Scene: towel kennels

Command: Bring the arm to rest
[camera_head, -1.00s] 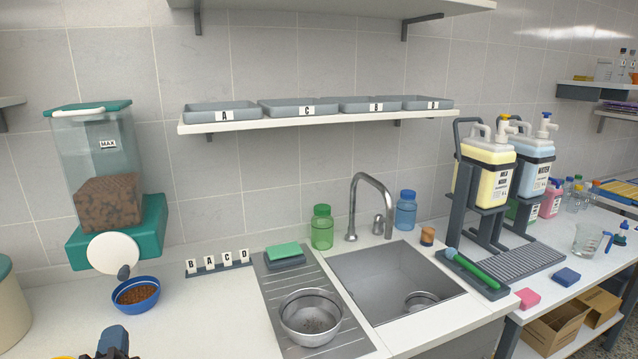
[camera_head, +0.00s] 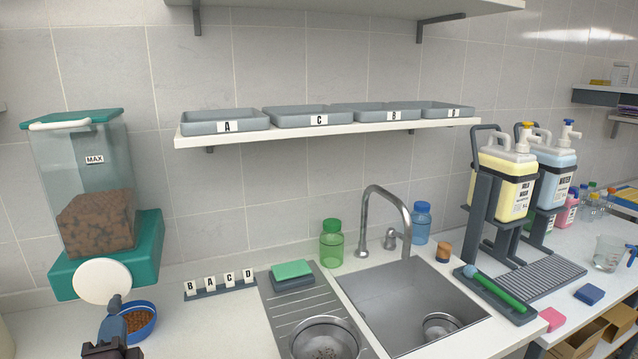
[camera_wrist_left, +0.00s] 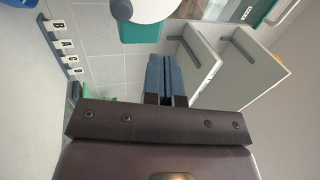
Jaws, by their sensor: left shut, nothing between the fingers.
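My left gripper (camera_head: 113,318) shows at the lower left of the head view, in front of the blue bowl of kibble (camera_head: 138,318) and below the white disc of the food dispenser (camera_head: 92,230). Its blue fingers (camera_wrist_left: 166,78) are together in the left wrist view, with nothing between them. It appears to be raised above the counter, clear of the things around it. My right gripper is not in either view.
A letter rack (camera_head: 220,286) stands on the counter right of the bowl. A steel bowl (camera_head: 325,340) sits on the drainboard beside the sink (camera_head: 385,305). A shelf (camera_head: 330,132) holds several grey trays. Pump jugs (camera_head: 502,180) stand at right.

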